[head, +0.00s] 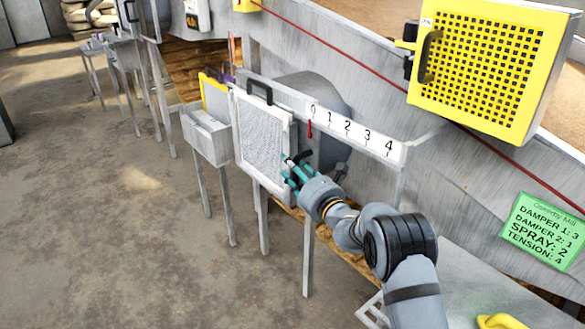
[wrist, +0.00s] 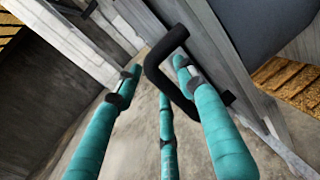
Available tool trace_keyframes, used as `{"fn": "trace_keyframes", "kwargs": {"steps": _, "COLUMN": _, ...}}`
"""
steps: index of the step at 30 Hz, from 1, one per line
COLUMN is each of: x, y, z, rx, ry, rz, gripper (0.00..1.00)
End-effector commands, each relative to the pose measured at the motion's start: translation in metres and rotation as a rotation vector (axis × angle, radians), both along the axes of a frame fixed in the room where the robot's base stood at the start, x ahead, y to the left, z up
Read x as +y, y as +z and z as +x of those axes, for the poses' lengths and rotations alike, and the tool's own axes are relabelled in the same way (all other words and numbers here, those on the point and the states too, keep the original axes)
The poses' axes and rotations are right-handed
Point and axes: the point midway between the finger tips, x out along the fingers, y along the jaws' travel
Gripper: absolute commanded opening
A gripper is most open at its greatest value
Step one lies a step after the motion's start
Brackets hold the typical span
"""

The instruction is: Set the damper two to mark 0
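A pale, rough damper panel (head: 262,140) stands upright in a frame in the head view, with a black handle (head: 258,92) at its top. The white scale (head: 352,133) beside it reads 0 to 4, and a red pointer (head: 310,129) sits below the 0. My gripper (head: 290,172) is at the panel's right edge. In the wrist view a black bar handle (wrist: 160,62) lies between the spread teal fingertips of my gripper (wrist: 155,83). The fingers look open around it; contact cannot be told.
A yellow perforated box (head: 490,60) hangs at the upper right. A green sign (head: 543,232) lists dampers, spray and tension. A grey box on legs (head: 207,137) stands left of the panel. The concrete floor (head: 110,230) at left is clear.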

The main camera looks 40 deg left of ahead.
Motion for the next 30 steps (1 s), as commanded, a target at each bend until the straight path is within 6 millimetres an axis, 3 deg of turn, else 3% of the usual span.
{"fn": "trace_keyframes", "kwargs": {"steps": 10, "x": -0.016, "y": 0.0, "z": -0.005, "rx": 0.002, "ry": -0.002, "rz": -0.001, "gripper": 0.39}}
{"fn": "trace_keyframes", "kwargs": {"steps": 24, "x": -0.09, "y": 0.0, "z": -0.039, "rx": 0.002, "ry": -0.002, "rz": -0.001, "gripper": 0.39}}
{"fn": "trace_keyframes", "kwargs": {"steps": 30, "x": -0.107, "y": 0.0, "z": -0.047, "rx": 0.0, "ry": -0.001, "rz": -0.001, "gripper": 0.39}}
